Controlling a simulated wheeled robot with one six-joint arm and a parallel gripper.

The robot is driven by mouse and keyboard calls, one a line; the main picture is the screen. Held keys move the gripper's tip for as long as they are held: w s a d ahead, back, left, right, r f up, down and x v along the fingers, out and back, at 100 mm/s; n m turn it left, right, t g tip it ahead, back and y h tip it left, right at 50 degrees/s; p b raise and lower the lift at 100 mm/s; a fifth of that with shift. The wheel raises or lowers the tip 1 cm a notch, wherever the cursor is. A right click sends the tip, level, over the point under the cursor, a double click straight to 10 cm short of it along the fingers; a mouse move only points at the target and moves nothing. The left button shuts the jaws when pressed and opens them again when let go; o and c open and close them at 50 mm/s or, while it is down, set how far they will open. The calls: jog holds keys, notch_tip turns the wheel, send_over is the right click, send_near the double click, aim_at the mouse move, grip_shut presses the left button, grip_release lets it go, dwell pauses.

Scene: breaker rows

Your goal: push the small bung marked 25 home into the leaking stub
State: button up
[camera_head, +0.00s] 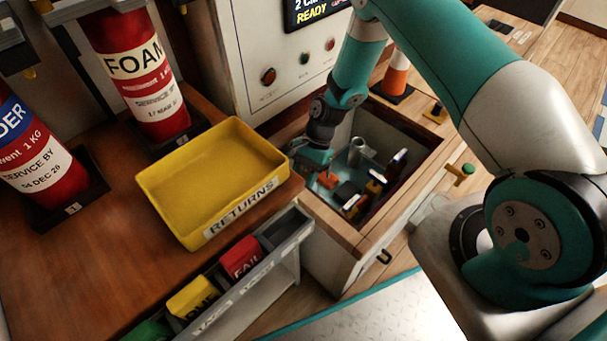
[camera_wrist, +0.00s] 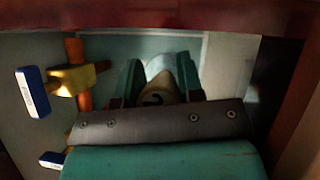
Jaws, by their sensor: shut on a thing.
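My gripper (camera_head: 312,160) reaches down into the open well (camera_head: 425,150) in the wooden bench in the head view. In the wrist view my gripper (camera_wrist: 160,75) is shut on a small tan bung (camera_wrist: 152,98). A dark mark like a 2 shows on its face; the rest of the mark is hidden by the grey bar of my gripper. A pale round form (camera_wrist: 158,64) lies just beyond the bung; I cannot tell whether they touch. A grey upright pipe stub (camera_head: 358,150) stands in the well in the head view. No leak is visible.
An orange pipe (camera_wrist: 80,75) with a yellow fitting (camera_wrist: 70,82) and blue-and-white tag (camera_wrist: 32,92) stands left of my gripper in the wrist view. Well walls are close around. A yellow returns tray (camera_head: 215,170) and a grey rack (camera_head: 255,285) stand left of the well.

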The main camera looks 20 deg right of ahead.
jog(key=shift+f+b, duration=0.55)
jog(key=shift+f, duration=0.45)
jog(key=o, duration=1)
jog(key=p+v, duration=0.5)
jog(key=v, duration=1.2)
jog(key=shift+d+r, duration=0.15)
jog(key=shift+r, duration=0.05)
